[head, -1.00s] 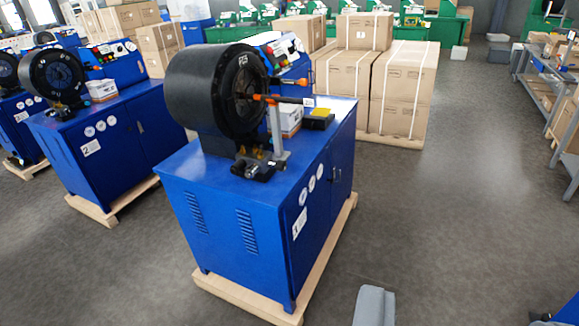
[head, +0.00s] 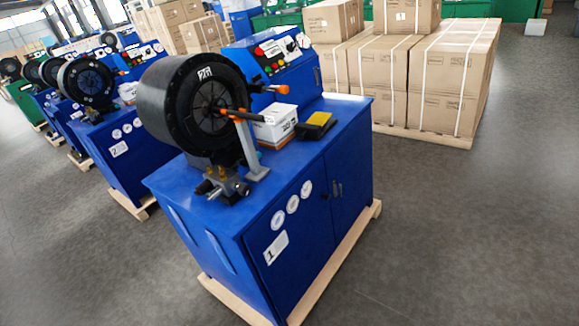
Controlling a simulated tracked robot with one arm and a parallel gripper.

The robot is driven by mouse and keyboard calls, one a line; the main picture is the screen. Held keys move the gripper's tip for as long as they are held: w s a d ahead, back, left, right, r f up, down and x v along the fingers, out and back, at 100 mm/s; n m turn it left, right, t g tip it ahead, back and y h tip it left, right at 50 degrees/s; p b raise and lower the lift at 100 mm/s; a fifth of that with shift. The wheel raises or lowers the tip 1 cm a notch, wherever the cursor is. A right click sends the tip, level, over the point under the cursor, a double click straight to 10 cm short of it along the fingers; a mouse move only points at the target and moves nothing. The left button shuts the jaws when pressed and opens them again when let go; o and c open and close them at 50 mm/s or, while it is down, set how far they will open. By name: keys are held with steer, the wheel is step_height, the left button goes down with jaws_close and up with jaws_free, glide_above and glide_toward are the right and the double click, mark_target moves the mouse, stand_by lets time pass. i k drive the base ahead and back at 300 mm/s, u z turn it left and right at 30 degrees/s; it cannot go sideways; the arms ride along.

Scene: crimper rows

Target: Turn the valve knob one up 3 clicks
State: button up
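A control panel (head: 272,52) with coloured buttons and dials is at the back of the machine. Two orange-tipped parts stick out by the crimping head. My gripper is not in view.
A white box (head: 275,126) and a black and yellow pedal (head: 316,126) lie on the machine's top. A wooden pallet (head: 330,270) juts out under it. Similar machines line up at left. Strapped cartons (head: 445,85) stand behind at right. The grey floor (head: 480,240) at right is clear.

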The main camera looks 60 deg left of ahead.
mark_target(244, 189)
steer(key=u, duration=0.4)
steer(key=i, duration=1.25)
steer(key=u, duration=0.8)
steer(key=k, duration=0.8)
steer(key=u, duration=0.15)
steer(key=i, duration=0.85)
steer(key=z, duration=0.05)
